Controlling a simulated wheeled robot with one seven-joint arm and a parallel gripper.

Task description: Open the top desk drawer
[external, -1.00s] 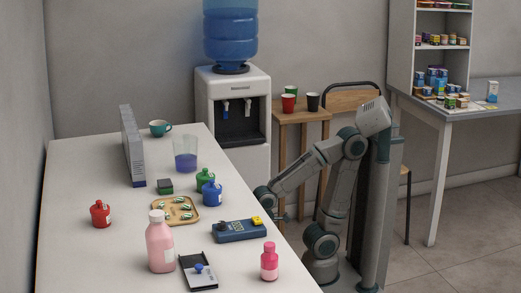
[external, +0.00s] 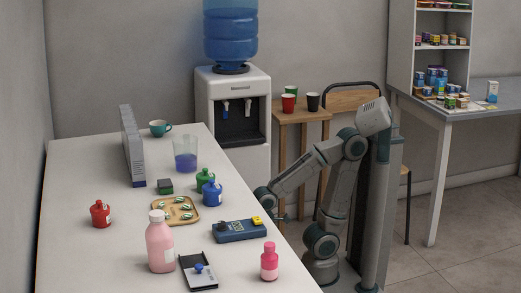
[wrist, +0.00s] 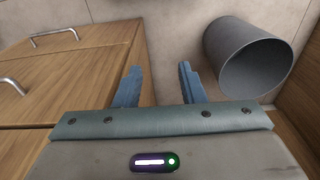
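Wooden drawer fronts (wrist: 95,60) with metal bar handles show at the left in the wrist view. One handle (wrist: 54,37) is toward the upper left and another handle (wrist: 12,86) is at the left edge; I cannot tell which belongs to the top drawer. The drawers look closed. My gripper (wrist: 159,88) is open and empty, its two fingers apart beside the drawer fronts, to the right of both handles. In the external view the desk top (external: 100,255) hides the drawers and my gripper's fingers.
A grey bin (wrist: 248,58) lies or stands on the tiled floor right of my fingers. A wooden panel (wrist: 303,80) is at the far right. Bottles, a tray (external: 187,220) and a blue device (external: 238,231) are on the desk top. A water cooler (external: 235,110) stands behind.

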